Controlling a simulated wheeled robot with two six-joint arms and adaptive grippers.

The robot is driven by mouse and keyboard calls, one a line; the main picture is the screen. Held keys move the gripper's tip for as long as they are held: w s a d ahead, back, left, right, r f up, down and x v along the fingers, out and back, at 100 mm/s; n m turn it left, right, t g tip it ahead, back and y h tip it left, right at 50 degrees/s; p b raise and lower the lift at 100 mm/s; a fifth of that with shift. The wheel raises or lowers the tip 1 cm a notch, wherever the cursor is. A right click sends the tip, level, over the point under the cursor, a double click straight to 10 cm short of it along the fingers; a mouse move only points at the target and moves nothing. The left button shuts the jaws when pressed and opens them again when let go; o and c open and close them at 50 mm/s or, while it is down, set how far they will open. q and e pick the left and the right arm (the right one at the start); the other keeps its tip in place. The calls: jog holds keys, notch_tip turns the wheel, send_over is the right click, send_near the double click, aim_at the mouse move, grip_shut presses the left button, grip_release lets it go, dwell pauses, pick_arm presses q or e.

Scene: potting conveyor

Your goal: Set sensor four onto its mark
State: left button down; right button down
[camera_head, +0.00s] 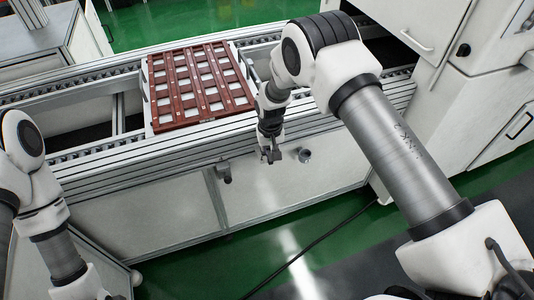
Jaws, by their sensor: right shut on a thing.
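My right gripper (270,154) hangs in front of the conveyor's near side, below the rail and to the right of the red-brown tray. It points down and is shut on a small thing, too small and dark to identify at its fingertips. The red-brown slatted tray (152,92) lies on the conveyor, with rows of pale square openings or pieces. No sensor or mark can be made out clearly. My left arm comes in at the left edge, and its gripper is not in view.
The metal conveyor (75,160) runs across the view, with aluminium rails. White cabinets (440,130) stand at the right. A dark cable (310,250) lies on the green floor (215,270). A grey-topped bench (50,40) stands at the back left.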

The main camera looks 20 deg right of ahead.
jog(key=shift+d+n, duration=0.3)
jog(key=shift+n, duration=0.4)
jog(key=c, duration=1.1)
grip_release()
jog(key=shift+f, duration=0.1)
notch_tip(320, 180, up, 12)
